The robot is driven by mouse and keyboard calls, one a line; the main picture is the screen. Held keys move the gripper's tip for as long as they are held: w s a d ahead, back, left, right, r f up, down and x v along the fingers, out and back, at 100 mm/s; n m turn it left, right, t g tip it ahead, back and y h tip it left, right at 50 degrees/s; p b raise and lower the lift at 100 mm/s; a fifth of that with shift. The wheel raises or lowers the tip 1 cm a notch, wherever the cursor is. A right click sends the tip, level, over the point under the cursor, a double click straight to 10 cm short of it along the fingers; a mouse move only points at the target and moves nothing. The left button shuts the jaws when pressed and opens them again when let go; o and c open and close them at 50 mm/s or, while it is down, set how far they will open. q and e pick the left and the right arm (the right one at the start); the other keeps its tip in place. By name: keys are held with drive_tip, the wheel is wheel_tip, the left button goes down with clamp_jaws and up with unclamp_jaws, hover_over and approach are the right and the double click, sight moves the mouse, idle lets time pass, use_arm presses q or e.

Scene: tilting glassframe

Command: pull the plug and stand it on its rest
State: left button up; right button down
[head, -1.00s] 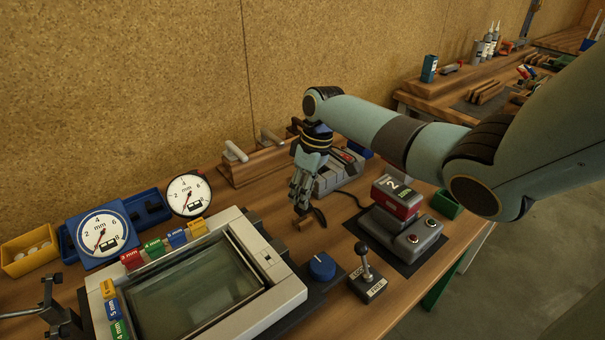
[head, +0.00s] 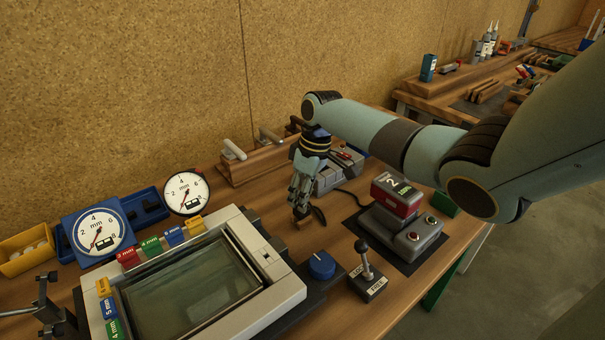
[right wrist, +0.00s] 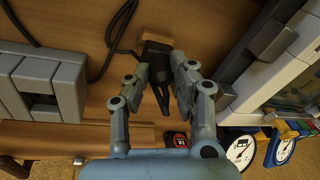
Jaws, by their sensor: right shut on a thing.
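My right gripper (head: 300,212) points down at the bench and is shut on the black plug (right wrist: 157,46), which also shows beside the fingertips in the head view (head: 320,215). In the right wrist view the two fingertips (right wrist: 161,60) close on the plug from both sides. A small wooden block (right wrist: 155,17) lies right at the plug's far end; it shows under the fingers in the head view (head: 306,224). I cannot tell whether plug and block touch. A black cable (right wrist: 121,30) loops beside the plug. My left gripper is not in view.
A grey block unit (head: 330,178) stands behind the gripper. A grey box with a red display top (head: 396,198) is to the right. A lever (head: 366,270), a blue knob (head: 321,266) and the glass frame (head: 268,263) are in front. Two dial gauges (head: 186,193) stand left.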

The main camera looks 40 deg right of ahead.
drive_tip(key=shift+f, duration=0.4)
drive_tip(key=c, duration=1.1)
unclamp_jaws()
drive_tip(key=shift+o, duration=0.2)
drive_tip(key=shift+r, duration=0.1)
wheel_tip(320, 180, up, 12)
drive_tip(key=d, duration=0.2)
drive_tip(key=shift+s, duration=0.45)
drive_tip(key=shift+f, duration=0.2)
